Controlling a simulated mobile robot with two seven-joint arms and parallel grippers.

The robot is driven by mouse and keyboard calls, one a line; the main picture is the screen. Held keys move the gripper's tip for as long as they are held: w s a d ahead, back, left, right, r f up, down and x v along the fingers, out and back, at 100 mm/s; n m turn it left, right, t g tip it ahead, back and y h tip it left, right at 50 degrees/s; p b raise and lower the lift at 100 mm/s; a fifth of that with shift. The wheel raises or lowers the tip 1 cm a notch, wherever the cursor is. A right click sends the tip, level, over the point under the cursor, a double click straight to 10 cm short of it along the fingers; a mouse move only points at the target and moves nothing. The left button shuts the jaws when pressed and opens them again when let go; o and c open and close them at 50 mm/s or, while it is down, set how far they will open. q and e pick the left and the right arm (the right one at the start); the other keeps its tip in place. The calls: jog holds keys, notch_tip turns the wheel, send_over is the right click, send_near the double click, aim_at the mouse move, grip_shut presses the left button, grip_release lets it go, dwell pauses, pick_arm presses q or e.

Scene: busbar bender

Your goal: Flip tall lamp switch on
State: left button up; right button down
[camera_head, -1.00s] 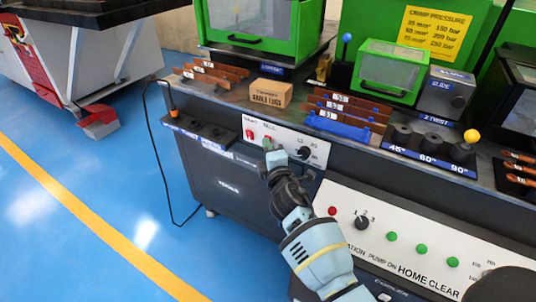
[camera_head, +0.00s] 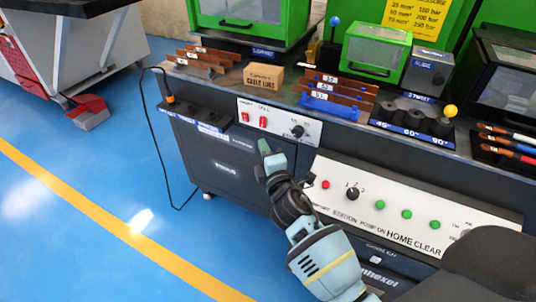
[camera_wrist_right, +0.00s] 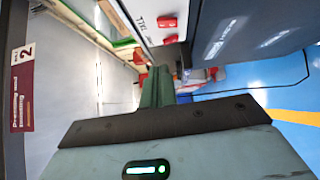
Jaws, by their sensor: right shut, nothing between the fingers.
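A white panel (camera_head: 280,124) on the dark bench front carries two red rocker switches, a left one (camera_head: 245,117) and a right one (camera_head: 263,121). My left gripper is not in view.
A black knob (camera_head: 297,131) is right of the switches. A lower white panel (camera_head: 400,205) holds a red button, a selector and several green buttons. A black cable (camera_head: 148,130) hangs at the bench's left end. Blue floor (camera_head: 110,180) is open at left.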

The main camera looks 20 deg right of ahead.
jog(key=shift+s+a+r, duration=0.1)
jog(key=shift+s+a, duration=0.05)
jog(key=shift+s, duration=0.7)
jog(key=shift+s+a+r, duration=0.1)
jog(key=shift+s, duration=0.75)
